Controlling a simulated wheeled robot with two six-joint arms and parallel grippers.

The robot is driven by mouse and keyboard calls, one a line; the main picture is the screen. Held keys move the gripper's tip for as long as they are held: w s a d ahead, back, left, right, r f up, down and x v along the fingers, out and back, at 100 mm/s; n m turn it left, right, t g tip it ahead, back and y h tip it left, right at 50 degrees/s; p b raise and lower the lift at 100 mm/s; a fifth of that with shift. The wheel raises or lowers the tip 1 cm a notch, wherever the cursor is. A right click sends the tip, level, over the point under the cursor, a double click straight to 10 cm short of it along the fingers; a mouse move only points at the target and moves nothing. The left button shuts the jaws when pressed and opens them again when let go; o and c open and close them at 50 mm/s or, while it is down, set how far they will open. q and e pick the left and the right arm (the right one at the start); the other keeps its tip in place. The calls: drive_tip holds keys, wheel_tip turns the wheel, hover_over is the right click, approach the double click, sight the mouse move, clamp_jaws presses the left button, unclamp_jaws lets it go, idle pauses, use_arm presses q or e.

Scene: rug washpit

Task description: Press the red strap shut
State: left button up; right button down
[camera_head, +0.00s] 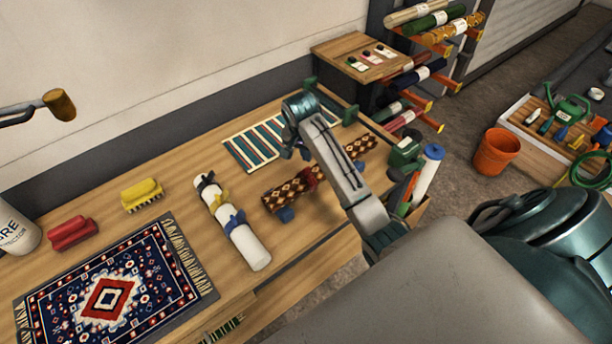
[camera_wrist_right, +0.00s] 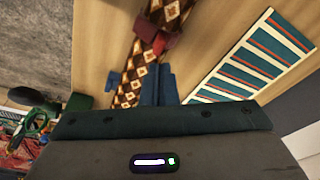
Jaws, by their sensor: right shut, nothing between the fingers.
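The rolled rug (camera_head: 287,193) with a brown, cream and red diamond pattern lies on the wooden table, partly behind my right arm. The red strap (camera_head: 311,177) is around its middle, beside my forearm. In the right wrist view the strap (camera_wrist_right: 159,43) shows bright red on the roll (camera_wrist_right: 128,92), with darker red pieces beside it. I cannot tell whether its ends meet. My right gripper (camera_head: 291,153) is shut and empty, above the table on the far side of the roll. Its blue fingers show in the right wrist view (camera_wrist_right: 165,84), close to the roll.
A white roll (camera_head: 247,246) with dark, yellow and blue straps lies left of the rug roll. A striped mat (camera_head: 245,150) lies behind. Yellow (camera_head: 142,195) and red (camera_head: 72,233) brushes and a patterned rug (camera_head: 110,297) occupy the table's left. An orange bucket (camera_head: 497,151) stands on the floor.

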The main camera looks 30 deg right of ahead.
drive_tip(key=shift+r, duration=2.35)
